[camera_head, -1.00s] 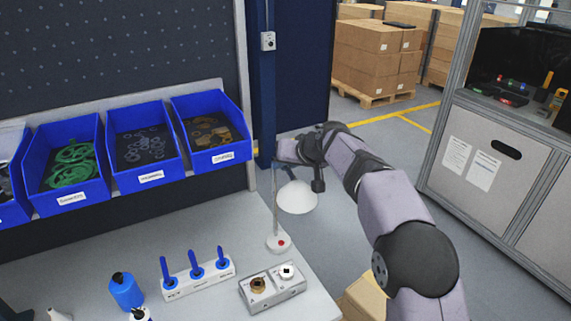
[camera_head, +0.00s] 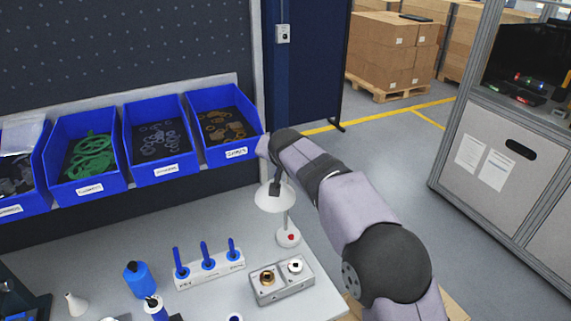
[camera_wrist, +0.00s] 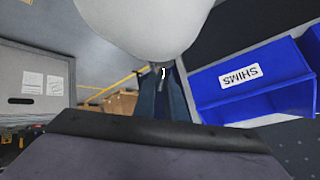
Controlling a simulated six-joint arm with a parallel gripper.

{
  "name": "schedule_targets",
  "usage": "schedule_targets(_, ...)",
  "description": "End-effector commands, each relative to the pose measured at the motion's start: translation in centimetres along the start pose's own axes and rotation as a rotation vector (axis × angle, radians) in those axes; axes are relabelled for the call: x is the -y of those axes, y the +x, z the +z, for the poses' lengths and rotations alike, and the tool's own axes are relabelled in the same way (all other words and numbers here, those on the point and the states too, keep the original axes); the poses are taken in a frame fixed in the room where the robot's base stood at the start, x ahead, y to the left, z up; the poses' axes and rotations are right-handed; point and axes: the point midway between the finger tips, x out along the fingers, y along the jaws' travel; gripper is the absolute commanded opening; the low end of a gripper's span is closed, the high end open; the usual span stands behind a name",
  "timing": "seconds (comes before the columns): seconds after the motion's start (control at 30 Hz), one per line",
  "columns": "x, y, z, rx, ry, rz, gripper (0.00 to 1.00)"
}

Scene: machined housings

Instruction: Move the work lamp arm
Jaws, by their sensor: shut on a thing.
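The work lamp stands on the right end of the bench. Its round base with a red button (camera_head: 288,239) is on the bench top, and a thin stem rises from it. The white lamp shade (camera_head: 268,200) hangs left of the stem, below my wrist. My gripper (camera_head: 264,148) is at the lamp's upper arm, near the shims bin, and is shut on it. The grip itself and most of the lamp arm are hidden by my wrist. In the wrist view the shade (camera_wrist: 145,25) fills the top middle, close to the camera; no fingertips show clearly there.
Blue bins stand along the back; the shims bin (camera_head: 223,125) is just left of my gripper, and also shows in the wrist view (camera_wrist: 250,80). A grey two-socket block (camera_head: 281,281) and a white rack with blue tools (camera_head: 209,269) sit in front of the lamp.

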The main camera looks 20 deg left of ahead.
Motion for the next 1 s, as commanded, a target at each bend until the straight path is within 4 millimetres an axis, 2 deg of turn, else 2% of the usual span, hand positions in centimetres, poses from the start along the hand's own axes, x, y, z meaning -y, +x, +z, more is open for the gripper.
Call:
schedule_targets(0.73,0.47,0.08,0.24,-0.016,0.041,0.038,0.0)
schedule_targets(0.77,0.47,0.08,0.24,-0.016,0.041,0.038,0.13)
schedule_targets(0.83,0.47,0.08,0.24,-0.016,0.041,0.038,0.29)
schedule_targets(1.0,0.45,0.08,0.2,-0.017,0.04,0.038,0.29)
